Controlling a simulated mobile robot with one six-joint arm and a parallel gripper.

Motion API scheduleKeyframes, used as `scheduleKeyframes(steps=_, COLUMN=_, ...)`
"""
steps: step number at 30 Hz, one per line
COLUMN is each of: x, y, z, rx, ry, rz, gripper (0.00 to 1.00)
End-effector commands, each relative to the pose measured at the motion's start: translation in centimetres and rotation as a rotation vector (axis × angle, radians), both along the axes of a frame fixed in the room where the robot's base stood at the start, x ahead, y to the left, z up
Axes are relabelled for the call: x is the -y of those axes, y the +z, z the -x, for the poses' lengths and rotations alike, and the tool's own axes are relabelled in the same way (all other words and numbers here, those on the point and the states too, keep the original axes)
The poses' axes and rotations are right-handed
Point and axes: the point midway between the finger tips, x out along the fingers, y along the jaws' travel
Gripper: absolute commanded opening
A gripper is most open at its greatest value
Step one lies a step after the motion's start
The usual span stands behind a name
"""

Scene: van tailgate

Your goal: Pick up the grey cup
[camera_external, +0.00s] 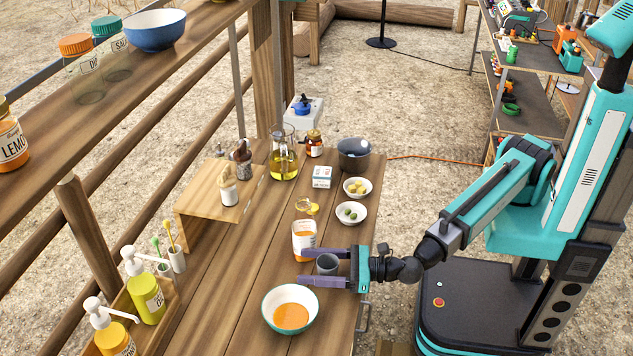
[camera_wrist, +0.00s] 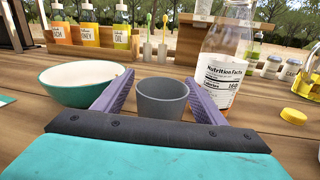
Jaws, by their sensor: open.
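The grey cup (camera_external: 327,264) stands upright on the wooden table near its right edge. In the wrist view the cup (camera_wrist: 162,101) sits between the two purple fingers, with a gap visible on its left side. My gripper (camera_external: 323,267) is open, low over the table, with one finger on each side of the cup. In the wrist view my gripper (camera_wrist: 155,100) reaches forward past the cup's near side. The cup's lower front is hidden by the gripper body in the wrist view.
A teal bowl (camera_external: 290,309) with orange content stands close on one side. A labelled bottle (camera_external: 304,240) stands close on the other; it shows in the wrist view (camera_wrist: 226,55). A yellow lid (camera_wrist: 294,116) lies beyond it. Small white bowls (camera_external: 351,213) stand farther back.

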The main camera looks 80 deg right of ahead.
Motion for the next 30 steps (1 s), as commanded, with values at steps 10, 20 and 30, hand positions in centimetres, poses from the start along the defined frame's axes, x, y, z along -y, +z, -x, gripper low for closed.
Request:
scheduleKeyframes(steps=10, x=0.01, y=-0.01, z=0.02, rx=0.000, ry=-0.001, rz=0.000, gripper=0.65)
scheduleKeyframes(steps=20, x=0.01, y=0.00, z=0.02, rx=0.000, ry=-0.001, rz=0.000, gripper=0.21)
scheduleKeyframes(steps=30, x=0.03, y=0.37, z=0.02, rx=0.000, ry=-0.001, rz=0.000, gripper=0.21)
